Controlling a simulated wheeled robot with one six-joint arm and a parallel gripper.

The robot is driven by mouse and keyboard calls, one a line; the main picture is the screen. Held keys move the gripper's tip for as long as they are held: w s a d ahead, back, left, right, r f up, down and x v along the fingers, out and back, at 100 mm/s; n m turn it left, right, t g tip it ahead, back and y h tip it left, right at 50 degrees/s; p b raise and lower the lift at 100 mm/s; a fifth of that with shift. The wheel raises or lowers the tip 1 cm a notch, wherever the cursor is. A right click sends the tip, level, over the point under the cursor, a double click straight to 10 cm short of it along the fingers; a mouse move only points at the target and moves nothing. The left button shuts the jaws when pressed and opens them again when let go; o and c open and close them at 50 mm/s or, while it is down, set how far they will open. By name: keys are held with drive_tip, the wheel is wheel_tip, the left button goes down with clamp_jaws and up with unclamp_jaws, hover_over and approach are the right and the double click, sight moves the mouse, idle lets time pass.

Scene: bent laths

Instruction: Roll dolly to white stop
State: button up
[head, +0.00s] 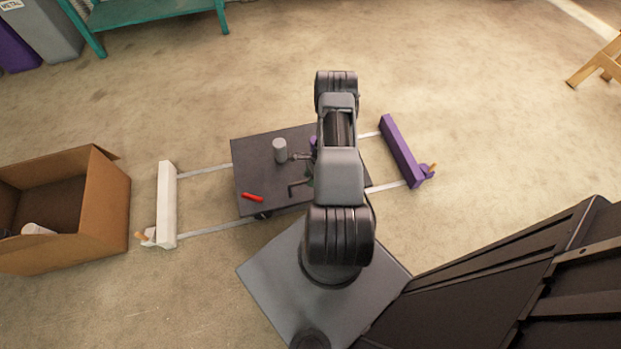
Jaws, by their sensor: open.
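The dolly (262,173), a dark flat platform, stands on two pale rails between the stops. The white stop (166,205) is a bar across the rails' left end, with a clear gap to the dolly. The purple stop (402,152) crosses the right end, also apart from the dolly. On the dolly are a grey cylinder (280,150) and a red piece (252,197). My gripper (299,173) is open over the dolly's right part, largely hidden by my arm. I cannot tell whether it touches anything.
An open cardboard box (105,205) stands just left of the white stop, with a white item (38,229) inside. A teal bench (150,10) and grey and purple bins are at the upper left. A wooden frame (598,62) is at the upper right. The floor beyond the rails is clear.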

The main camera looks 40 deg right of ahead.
clamp_jaws()
idle(0.5)
